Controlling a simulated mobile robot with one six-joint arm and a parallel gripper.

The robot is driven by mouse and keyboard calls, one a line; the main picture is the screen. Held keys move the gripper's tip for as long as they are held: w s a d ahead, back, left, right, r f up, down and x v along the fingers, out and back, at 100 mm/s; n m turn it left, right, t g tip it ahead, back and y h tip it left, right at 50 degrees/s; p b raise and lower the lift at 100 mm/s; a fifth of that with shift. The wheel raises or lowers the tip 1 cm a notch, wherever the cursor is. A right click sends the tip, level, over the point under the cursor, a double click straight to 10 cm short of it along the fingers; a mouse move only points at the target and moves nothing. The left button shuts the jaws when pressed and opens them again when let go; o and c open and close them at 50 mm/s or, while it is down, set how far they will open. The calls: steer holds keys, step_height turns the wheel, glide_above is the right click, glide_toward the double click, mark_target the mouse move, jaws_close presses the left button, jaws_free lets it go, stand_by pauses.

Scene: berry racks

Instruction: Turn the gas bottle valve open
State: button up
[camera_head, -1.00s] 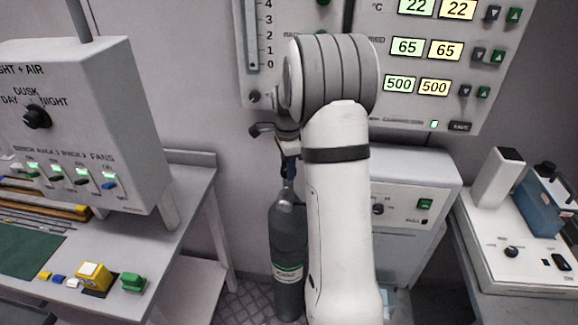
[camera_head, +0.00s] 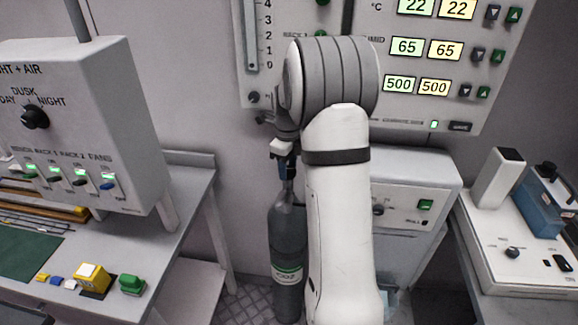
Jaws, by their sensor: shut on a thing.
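The dark grey gas bottle (camera_head: 287,245) stands upright on the floor in the middle of the view, with a pale green-edged label on its lower body. My arm covers part of its right side. My gripper (camera_head: 285,166) is at the top of the bottle, just above its neck, and is shut on the valve there. The valve itself is mostly hidden by the gripper, so how far it is turned cannot be seen.
A bench (camera_head: 180,240) with a switch box (camera_head: 75,130) stands at the left. A wall panel (camera_head: 450,60) with lit displays is behind my arm. A white cabinet (camera_head: 425,190) and a bench unit (camera_head: 515,235) stand at the right.

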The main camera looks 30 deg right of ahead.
mark_target(288, 170)
steer(key=shift+s+f+m, duration=0.2)
steer(key=shift+m, duration=0.1)
stand_by(0.4)
steer(key=o, duration=1)
steer(key=shift+r, duration=0.15)
steer(key=shift+c, duration=0.2)
steer(key=shift+w+r, duration=0.1)
steer(key=shift+r, duration=0.05)
steer(key=shift+r+p, duration=0.5)
steer(key=shift+r, duration=0.05)
step_height(288, 170, up, 7)
steer(key=p, duration=0.4)
steer(key=shift+f+p, duration=0.2)
steer(key=shift+p, duration=0.1)
